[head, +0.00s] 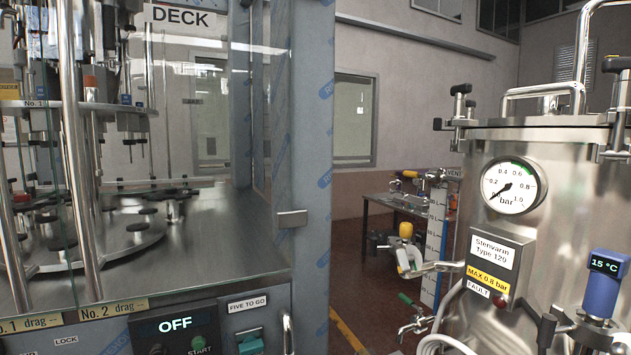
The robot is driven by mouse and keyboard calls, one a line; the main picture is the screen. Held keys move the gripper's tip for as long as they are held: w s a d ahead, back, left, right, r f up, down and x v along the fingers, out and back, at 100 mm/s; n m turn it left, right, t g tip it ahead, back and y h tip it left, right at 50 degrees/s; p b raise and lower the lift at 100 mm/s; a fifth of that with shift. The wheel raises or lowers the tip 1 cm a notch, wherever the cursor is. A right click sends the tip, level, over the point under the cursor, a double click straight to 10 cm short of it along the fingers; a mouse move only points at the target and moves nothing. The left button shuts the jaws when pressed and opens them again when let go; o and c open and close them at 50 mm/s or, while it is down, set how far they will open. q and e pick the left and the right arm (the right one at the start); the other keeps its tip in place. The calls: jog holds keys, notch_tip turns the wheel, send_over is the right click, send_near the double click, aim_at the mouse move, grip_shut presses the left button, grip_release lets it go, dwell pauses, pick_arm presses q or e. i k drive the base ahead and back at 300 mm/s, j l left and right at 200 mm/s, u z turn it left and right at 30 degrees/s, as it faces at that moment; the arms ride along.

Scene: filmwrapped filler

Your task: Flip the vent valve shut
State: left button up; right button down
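A small white VENT label (455,172) is at the upper left side of the steel tank (590,190), at the right of the head view. A metal valve fitting (436,178) sits just left of the label. It is small here, and I cannot tell whether its lever is open or shut. Neither of my grippers is in view.
The tank carries a round pressure gauge (509,186) with its needle near 0. Lower down are a yellow-capped fitting (406,230), a green-handled tap (415,319) and a blue 15 °C display (604,265). A glass-fronted filling machine (312,150) fills the left; its panel reads OFF.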

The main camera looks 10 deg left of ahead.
aim_at(408, 174)
jog(key=i+j+u, duration=0.3)
jog(key=i, duration=0.2)
jog(key=i+j+u, duration=0.1)
jog(key=i+u, duration=0.15)
jog(key=i, duration=0.3)
